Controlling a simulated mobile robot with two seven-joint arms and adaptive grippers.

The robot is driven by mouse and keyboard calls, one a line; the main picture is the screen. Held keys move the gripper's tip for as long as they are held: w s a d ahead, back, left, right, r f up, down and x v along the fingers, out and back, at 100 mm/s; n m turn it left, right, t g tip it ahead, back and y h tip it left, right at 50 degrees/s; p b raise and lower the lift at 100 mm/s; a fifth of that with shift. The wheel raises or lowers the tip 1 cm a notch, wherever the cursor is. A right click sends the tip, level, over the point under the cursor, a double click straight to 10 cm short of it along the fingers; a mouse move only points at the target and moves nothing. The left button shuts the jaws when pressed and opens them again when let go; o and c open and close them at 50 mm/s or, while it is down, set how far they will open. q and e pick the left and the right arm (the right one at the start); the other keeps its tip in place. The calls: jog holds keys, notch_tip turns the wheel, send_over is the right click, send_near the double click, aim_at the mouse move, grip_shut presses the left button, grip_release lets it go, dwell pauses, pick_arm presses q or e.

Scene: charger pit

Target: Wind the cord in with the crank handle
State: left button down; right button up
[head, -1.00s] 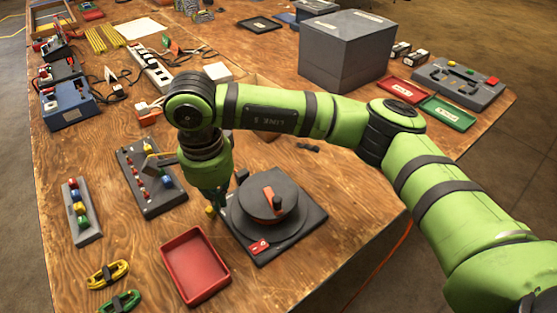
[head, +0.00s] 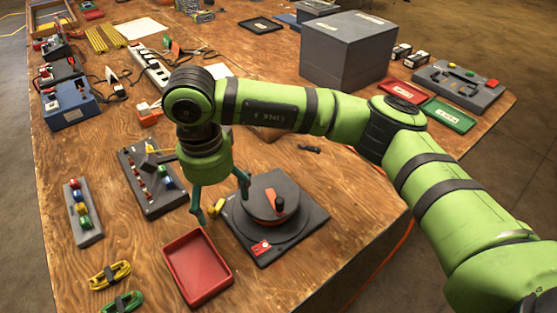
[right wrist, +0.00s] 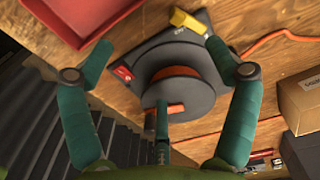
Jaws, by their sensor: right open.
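The cord reel has a dark square base (head: 305,222) and a round dark grey drum (right wrist: 190,97). On top is an orange crank arm (head: 271,202) with a dark upright knob (head: 278,204); the arm also shows in the right wrist view (right wrist: 175,108), partly behind a finger. A yellow block (right wrist: 187,20) sits at the base's edge. My right gripper (head: 222,200) is open and empty, beside and above the left part of the reel, apart from the knob. Its spread teal fingers show in the wrist view (right wrist: 160,50). My left gripper is out of view.
A red tray (head: 197,268) stands in front of the reel at the left. A board with coloured pieces (head: 150,185) lies left of the gripper. A large grey box (head: 345,50) stands behind. An orange cord (right wrist: 285,35) runs across the wood. The table edge is right of the reel.

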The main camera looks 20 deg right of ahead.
notch_tip(320, 180, up, 7)
jog(key=p, duration=0.3)
jog(key=shift+f, duration=0.15)
dwell(0.5)
